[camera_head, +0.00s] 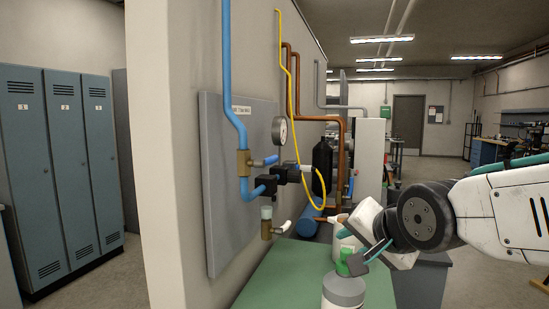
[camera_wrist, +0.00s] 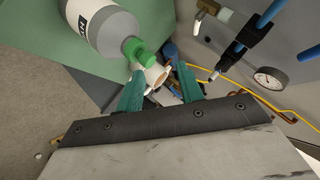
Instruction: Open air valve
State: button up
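A brass valve with a blue lever handle (camera_head: 265,161) sits on the blue air pipe (camera_head: 232,100), mounted on a grey wall panel (camera_head: 222,245). The lever points sideways to the right, across the vertical pipe. A blue lever end also shows at the right edge of the wrist view (camera_wrist: 309,53). My gripper (camera_head: 376,250) is to the right of the valve and lower, apart from it, over the bench. In the wrist view its teal fingers (camera_wrist: 160,70) are spread, with nothing visibly held between them.
A grey bottle with a green cap (camera_wrist: 95,25) stands close by my fingers on the green bench top (camera_head: 285,272). A pressure gauge (camera_head: 280,131), black fittings (camera_head: 287,175), a yellow hose (camera_head: 321,200) and copper pipes crowd the wall. A second brass valve (camera_head: 267,230) hangs lower.

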aim_at(275, 161)
jog(key=w+a+r+m+t+y, duration=0.2)
jog(key=a+r, duration=0.2)
jog(key=w+a+r+m+t+y, duration=0.1)
jog(key=w+a+r+m+t, duration=0.1)
jog(key=w+a+r, duration=0.1)
jog(key=w+a+r+m+t+y, duration=0.2)
jog(key=w+a+r+m+t, duration=0.1)
jog(key=a+r, duration=0.2)
jog(key=shift+w+a+r+y, duration=0.25)
jog(key=shift+a+y, duration=0.05)
jog(key=shift+a, duration=0.25)
jog(key=x, duration=0.7)
grip_shut()
